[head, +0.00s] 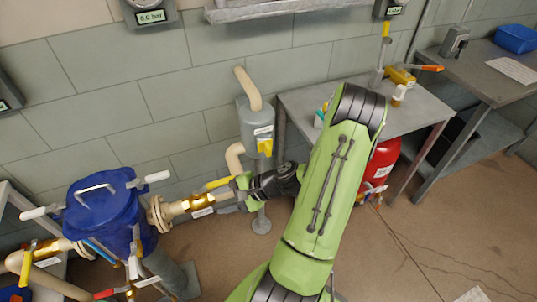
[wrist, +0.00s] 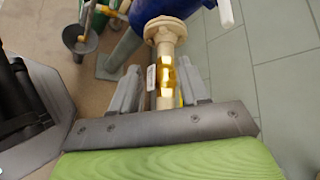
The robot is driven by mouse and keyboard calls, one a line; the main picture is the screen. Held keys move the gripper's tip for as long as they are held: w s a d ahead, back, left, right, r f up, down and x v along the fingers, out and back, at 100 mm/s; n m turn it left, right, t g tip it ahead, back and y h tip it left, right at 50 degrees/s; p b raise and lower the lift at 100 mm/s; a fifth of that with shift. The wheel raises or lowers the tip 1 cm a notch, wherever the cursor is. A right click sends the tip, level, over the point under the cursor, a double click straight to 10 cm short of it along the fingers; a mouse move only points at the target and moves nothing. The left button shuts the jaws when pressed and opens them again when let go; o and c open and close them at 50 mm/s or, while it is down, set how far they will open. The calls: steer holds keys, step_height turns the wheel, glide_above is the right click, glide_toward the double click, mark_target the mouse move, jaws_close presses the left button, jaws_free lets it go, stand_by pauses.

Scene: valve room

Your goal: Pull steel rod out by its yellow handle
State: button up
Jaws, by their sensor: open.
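A steel rod with a yellow handle (head: 386,29) appears to stand upright above the grey bench at upper right; its lower end is too small to make out. My gripper (head: 233,192) is far from it, at the left-centre. In the wrist view, my gripper (wrist: 162,80) is open, with its two grey fingers on either side of a brass valve (wrist: 167,75) and its pipe. I cannot tell whether they touch it. A yellow lever (head: 219,183) shows on this valve in the head view.
A blue tank (head: 100,215) with white handles stands left of my gripper. A grey canister (head: 256,120) with a yellow tag is by the wall. A red extinguisher (head: 379,165) stands under the grey bench (head: 420,112). Brown floor (head: 430,220) is open at lower right.

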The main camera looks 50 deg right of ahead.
steer(key=s+d+f+m+t+h+b, duration=0.1)
steer(key=s+d+f+m+t+h, duration=0.1)
steer(key=d+m+t+h, duration=0.35)
steer(key=s+d+f+m+t+h, duration=0.1)
steer(key=d+f+m+t+h, duration=0.15)
steer(key=d+m, duration=0.55)
steer(key=m+g+h+b, duration=0.1)
steer(key=m+g+h, duration=0.1)
steer(key=m+h, duration=0.7)
glide_toward(270, 152)
steer(key=shift+m+y, duration=0.5)
steer(key=shift+m, duration=0.05)
steer(key=b+x, duration=0.2)
steer(key=x, duration=0.8)
steer(key=shift+d+r, duration=0.15)
steer(key=shift+r, duration=0.05)
steer(key=shift+s, duration=0.1)
jaws_close()
